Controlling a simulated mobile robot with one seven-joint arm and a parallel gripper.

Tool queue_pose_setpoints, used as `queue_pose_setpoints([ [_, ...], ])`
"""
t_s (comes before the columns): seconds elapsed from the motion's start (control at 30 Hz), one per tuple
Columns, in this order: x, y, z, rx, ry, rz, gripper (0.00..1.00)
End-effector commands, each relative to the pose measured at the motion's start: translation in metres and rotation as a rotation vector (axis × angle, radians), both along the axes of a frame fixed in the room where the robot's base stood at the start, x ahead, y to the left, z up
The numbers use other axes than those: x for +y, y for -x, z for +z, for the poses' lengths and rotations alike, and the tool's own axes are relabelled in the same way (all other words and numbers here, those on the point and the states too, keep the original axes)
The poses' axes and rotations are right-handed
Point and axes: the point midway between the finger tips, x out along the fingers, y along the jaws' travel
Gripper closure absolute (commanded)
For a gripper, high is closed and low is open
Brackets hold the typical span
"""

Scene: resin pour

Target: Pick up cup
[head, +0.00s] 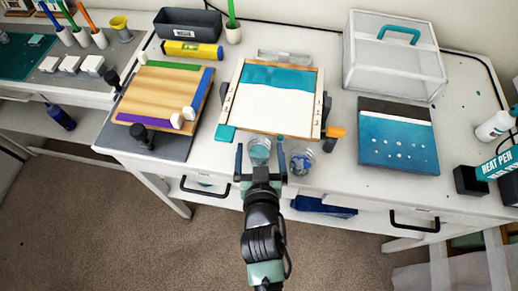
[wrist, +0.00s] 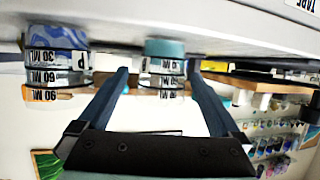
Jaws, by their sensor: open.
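A clear cup with teal contents (head: 259,150) stands at the table's front edge. In the wrist view, which is upside down, this teal cup (wrist: 163,66) shows volume marks and lies between the finger lines. A second clear cup with blue contents (head: 301,161) stands just right of it; it also shows in the wrist view (wrist: 56,66), outside the fingers. My gripper (head: 260,146) is open, with one finger on each side of the teal cup. I see no finger clearly touching it. The fingers also show in the wrist view (wrist: 159,74).
A wood-framed panel, half teal and half white (head: 277,106), lies behind the cups. A striped wooden board (head: 158,95) is at left, a blue painted panel (head: 397,140) at right. A clear box (head: 394,65) stands behind that. Drawers with black handles (head: 414,222) are below the tabletop.

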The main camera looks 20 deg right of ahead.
Motion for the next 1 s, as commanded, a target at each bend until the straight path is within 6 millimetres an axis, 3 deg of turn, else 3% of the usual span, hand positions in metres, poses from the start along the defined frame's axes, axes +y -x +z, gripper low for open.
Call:
queue_pose_setpoints([
  [0.3, -0.012, -0.033, -0.017, 0.000, 0.000, -0.001, 0.00],
  [0.63, -0.013, -0.036, -0.019, 0.000, 0.000, 0.000, 0.02],
  [1.0, -0.013, -0.036, -0.019, 0.000, 0.000, 0.000, 0.68],
])
